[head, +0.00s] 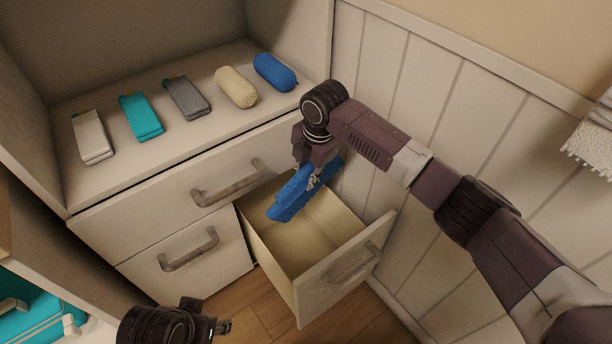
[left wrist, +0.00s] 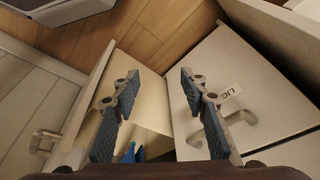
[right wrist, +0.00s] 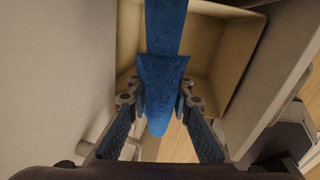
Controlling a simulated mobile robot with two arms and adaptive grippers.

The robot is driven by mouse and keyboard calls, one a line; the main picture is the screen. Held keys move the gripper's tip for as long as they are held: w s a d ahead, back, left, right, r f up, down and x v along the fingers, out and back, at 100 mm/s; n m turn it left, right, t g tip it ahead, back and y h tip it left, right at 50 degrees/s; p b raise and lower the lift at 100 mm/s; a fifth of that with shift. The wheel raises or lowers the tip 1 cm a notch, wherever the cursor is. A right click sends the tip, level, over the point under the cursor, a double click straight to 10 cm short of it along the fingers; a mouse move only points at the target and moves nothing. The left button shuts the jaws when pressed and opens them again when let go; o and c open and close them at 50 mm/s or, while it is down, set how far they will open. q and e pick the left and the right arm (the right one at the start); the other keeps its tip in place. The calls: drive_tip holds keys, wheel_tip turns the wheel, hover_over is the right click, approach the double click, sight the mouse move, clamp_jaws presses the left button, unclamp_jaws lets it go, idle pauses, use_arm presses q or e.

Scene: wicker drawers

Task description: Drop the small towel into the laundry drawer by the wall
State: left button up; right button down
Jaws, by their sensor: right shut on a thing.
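The small blue towel (head: 293,195) hangs folded from my right gripper (head: 313,179), above the open drawer (head: 280,256) by the panelled wall. The right wrist view shows the towel (right wrist: 162,85) pinched between the fingers, with the drawer's pale inside (right wrist: 215,75) beyond it. The visible part of the drawer's floor looks bare. My left gripper (head: 222,327) is low at the bottom edge of the head view. In the left wrist view (left wrist: 158,88) its fingers are spread with nothing between them; a bit of blue shows below.
Several folded and rolled towels lie on the cabinet top (head: 195,148), including a rolled blue one (head: 274,72). A wide drawer (head: 180,200) and a lower left drawer (head: 215,262) are shut. White fabric (head: 592,145) hangs at the right.

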sight(310, 165)
use_arm(q)
drive_tip(key=shift+s+r+b, duration=0.25)
drive_tip(key=shift+r+b, duration=0.15)
drive_tip(key=shift+r, duration=0.15)
use_arm(e)
drive_tip(key=shift+f, duration=0.6)
drive_tip(key=c, duration=1.7)
unclamp_jaws()
drive_tip(key=shift+o, duration=0.2)
drive_tip(key=r, duration=0.4)
drive_tip(key=s+d+r, duration=0.1)
drive_tip(key=r, duration=0.6)
drive_tip(key=shift+s+d+r, duration=0.3)
drive_tip(key=shift+s+r, duration=0.05)
drive_tip(key=shift+r, duration=0.05)
